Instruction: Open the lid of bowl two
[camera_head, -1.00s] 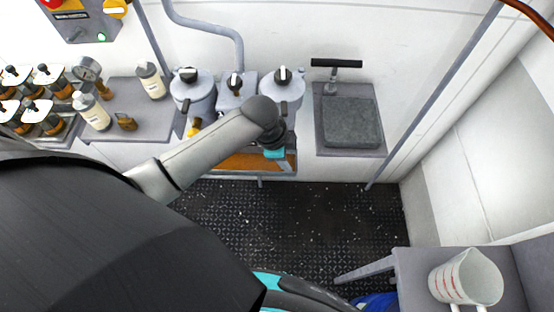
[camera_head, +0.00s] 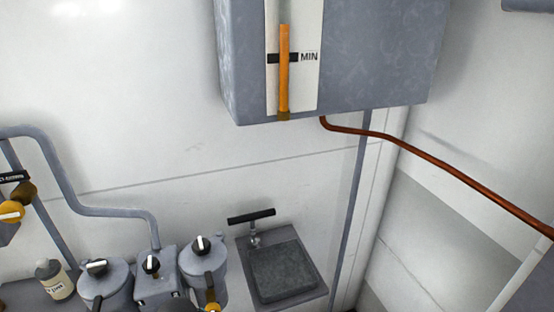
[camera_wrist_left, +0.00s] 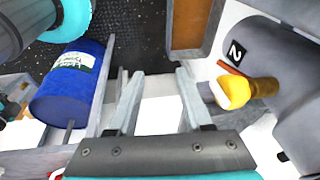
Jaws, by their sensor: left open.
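A grey rounded vessel with a black label reading 2, bowl two (camera_wrist_left: 275,75), fills the right of the left wrist view. A yellow tap (camera_wrist_left: 238,92) sticks out of it toward my gripper. Its lid does not show in that view. My left gripper (camera_wrist_left: 158,72) is open and empty, its fingers apart from the bowl. In the head view two grey lidded bowls stand at the bottom, a left one (camera_head: 107,289) and a right one (camera_head: 202,262). Both have black-and-white knobs on top and look closed. Their numbers cannot be read there. My right gripper is not in view.
A grey box with a knob (camera_head: 155,285) stands between the bowls. A sink (camera_head: 320,293) with a black-handled tap is to the right. A grey wall cabinet (camera_head: 370,60) hangs above, with a copper pipe (camera_head: 440,161). A blue drum (camera_wrist_left: 70,88) lies left of my left gripper.

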